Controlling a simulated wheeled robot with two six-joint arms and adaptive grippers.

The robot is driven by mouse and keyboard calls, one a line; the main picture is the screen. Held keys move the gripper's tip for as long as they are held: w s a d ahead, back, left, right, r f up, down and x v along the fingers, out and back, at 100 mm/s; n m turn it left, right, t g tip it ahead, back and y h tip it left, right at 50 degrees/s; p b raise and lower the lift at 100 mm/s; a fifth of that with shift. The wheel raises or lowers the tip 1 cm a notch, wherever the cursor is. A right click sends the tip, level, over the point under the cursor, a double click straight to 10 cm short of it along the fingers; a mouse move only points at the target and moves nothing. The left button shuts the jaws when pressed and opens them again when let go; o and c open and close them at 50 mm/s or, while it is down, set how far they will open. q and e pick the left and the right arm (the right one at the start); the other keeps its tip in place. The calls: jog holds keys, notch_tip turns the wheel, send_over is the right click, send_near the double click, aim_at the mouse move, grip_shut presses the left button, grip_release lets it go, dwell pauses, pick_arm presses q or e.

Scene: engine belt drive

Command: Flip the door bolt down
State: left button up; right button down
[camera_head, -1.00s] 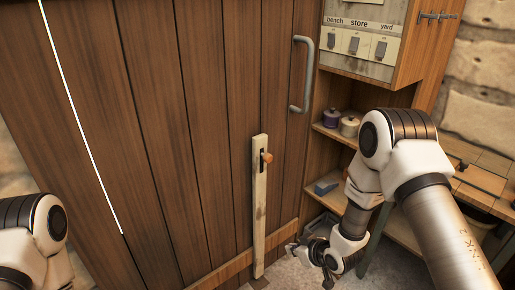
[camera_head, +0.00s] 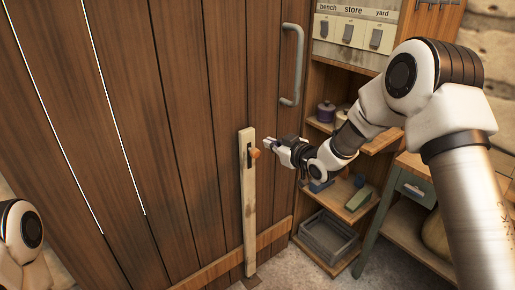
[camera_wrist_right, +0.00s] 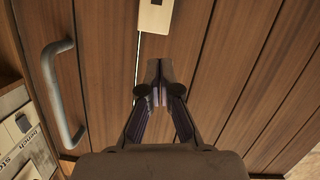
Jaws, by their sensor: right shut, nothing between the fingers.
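The door bolt shows in the head view as an orange-brown knob (camera_head: 255,153) near the top of a pale upright wooden strip (camera_head: 249,215) on the plank door (camera_head: 180,130). A dark slot shows beside the knob. My right gripper (camera_head: 269,143) is just right of the knob and slightly above it, pointing left. Whether it touches the knob I cannot tell. In the right wrist view the fingers (camera_wrist_right: 160,68) are together and empty, and one end of the pale strip (camera_wrist_right: 155,16) is at the top edge; the knob is not seen there. My left gripper is out of view.
A grey door handle (camera_head: 291,65) is above and right of the bolt. Open shelves (camera_head: 355,205) with small items and a grey crate (camera_head: 328,238) stand right of the door. A switch panel (camera_head: 352,33) is above them; a workbench (camera_head: 415,185) is at right.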

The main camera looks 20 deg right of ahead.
send_over(254, 152)
jog(key=s, duration=0.2)
notch_tip(254, 152, down, 2)
jog(key=f, duration=0.2)
jog(key=f+p, duration=0.1)
jog(key=shift+w+d+f, duration=0.2)
jog(key=shift+w+d, duration=0.1)
jog(key=shift+w, duration=0.1)
jog(key=shift+d+f, duration=0.1)
jog(key=shift+f, duration=0.3)
notch_tip(254, 152, down, 7)
jog(key=b, duration=0.4)
jog(key=shift+r, duration=0.1)
jog(key=shift+s, duration=0.15)
jog(key=shift+r, duration=0.1)
